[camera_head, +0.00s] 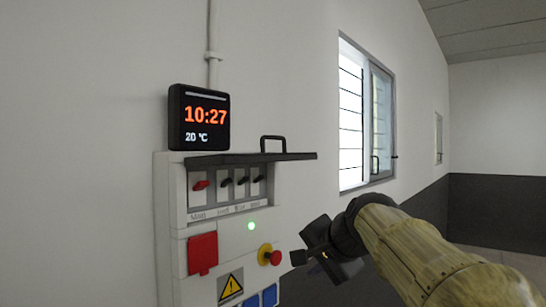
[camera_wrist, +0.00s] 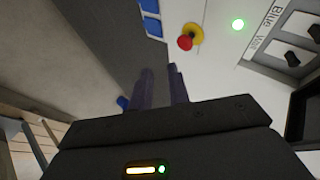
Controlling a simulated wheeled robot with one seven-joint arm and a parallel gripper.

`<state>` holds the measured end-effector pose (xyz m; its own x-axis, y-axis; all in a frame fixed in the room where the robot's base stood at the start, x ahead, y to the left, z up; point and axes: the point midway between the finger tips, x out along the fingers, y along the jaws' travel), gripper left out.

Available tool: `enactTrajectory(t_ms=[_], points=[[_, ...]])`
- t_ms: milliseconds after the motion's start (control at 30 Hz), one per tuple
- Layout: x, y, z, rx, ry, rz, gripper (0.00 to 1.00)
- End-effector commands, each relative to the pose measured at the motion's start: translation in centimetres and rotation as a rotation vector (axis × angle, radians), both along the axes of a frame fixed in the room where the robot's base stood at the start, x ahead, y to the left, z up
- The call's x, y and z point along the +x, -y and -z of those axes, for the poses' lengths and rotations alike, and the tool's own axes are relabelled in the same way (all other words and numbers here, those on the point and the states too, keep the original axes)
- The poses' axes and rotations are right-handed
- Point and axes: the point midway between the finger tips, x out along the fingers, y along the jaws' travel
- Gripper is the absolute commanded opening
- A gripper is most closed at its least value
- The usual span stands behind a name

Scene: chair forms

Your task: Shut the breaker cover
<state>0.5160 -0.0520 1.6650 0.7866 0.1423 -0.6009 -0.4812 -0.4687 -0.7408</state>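The breaker cover (camera_head: 240,158) is a dark flap with a black bar handle (camera_head: 272,140) on it. It is raised and juts out roughly level above the row of switches (camera_head: 228,183) on the white breaker box (camera_head: 170,235), leaving them exposed. My gripper (camera_head: 299,257) is right of the box and below the cover, apart from the handle. In the wrist view my gripper's two fingers (camera_wrist: 162,85) have a gap between them with nothing in it. A dark edge at the wrist view's right may be the cover, but I cannot tell.
A red emergency button (camera_head: 275,258) on a yellow collar sticks out near my gripper. A red flap (camera_head: 202,254), green light (camera_head: 251,226) and blue sockets (camera_head: 269,296) are on the box front. A clock (camera_head: 199,117) sits above; a window (camera_head: 366,118) stands right.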

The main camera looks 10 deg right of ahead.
Motion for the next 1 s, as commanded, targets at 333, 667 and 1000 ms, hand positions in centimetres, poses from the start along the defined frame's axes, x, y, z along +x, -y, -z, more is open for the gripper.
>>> enactTrajectory(t_ms=[333,667,1000], points=[[-5.9,-1.0,-25.9,0.300,0.299,0.056,0.18],[-7.3,-1.2,-28.2,0.336,0.333,0.057,0.18],[-6.7,-1.8,-27.7,0.334,0.330,0.050,0.18]])
